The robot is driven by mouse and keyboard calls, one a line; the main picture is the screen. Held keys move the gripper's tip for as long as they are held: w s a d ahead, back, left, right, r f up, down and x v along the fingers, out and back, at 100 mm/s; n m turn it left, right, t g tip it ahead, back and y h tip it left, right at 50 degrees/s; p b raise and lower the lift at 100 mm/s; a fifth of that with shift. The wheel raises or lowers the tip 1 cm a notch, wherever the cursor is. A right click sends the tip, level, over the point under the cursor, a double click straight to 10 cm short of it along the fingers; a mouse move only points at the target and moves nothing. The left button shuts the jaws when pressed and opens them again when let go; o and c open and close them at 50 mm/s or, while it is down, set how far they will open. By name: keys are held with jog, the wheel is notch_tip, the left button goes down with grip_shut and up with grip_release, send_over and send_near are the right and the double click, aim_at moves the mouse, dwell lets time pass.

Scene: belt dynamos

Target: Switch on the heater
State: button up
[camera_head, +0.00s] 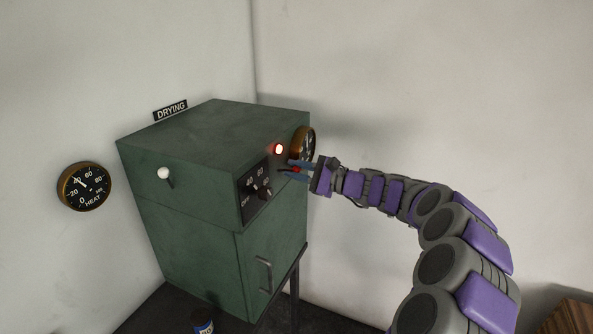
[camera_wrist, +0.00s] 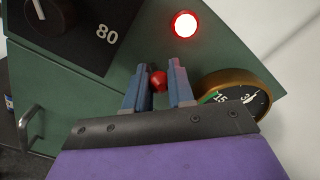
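The heater appears to be the green cabinet (camera_head: 185,225) with a "DRYING" sign, standing against the corner. Its front has a black dial plate (camera_head: 247,199) with a dark knob (camera_head: 264,193) and marks from OFF to 80; part of it shows in the wrist view (camera_wrist: 85,50). A red lamp (camera_head: 278,149) glows above it and shows in the wrist view (camera_wrist: 185,24). My gripper (camera_wrist: 159,72) is at the front panel, right of the dial. Its blue fingers flank a small red ball-ended control (camera_wrist: 159,82); I cannot tell whether they touch it.
A white-knobbed lever (camera_head: 164,173) is on the left side. A "HEAT" gauge (camera_head: 84,187) hangs on the wall. A door handle (camera_head: 265,274) sticks out below.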

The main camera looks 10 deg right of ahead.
grip_shut()
jog(key=shift+r, duration=0.1)
jog(key=r+h+p, duration=0.1)
jog(key=p, duration=0.2)
jog(key=shift+a+g, duration=0.1)
jog(key=shift+g, duration=0.3)
jog(key=shift+w+h+p, duration=0.1)
jog(key=shift+h+p, duration=0.2)
jog(key=shift+p, duration=0.8)
jog(key=shift+g, duration=0.3)
jog(key=o, duration=0.5)
grip_release()
jog(key=shift+a+f, duration=0.1)
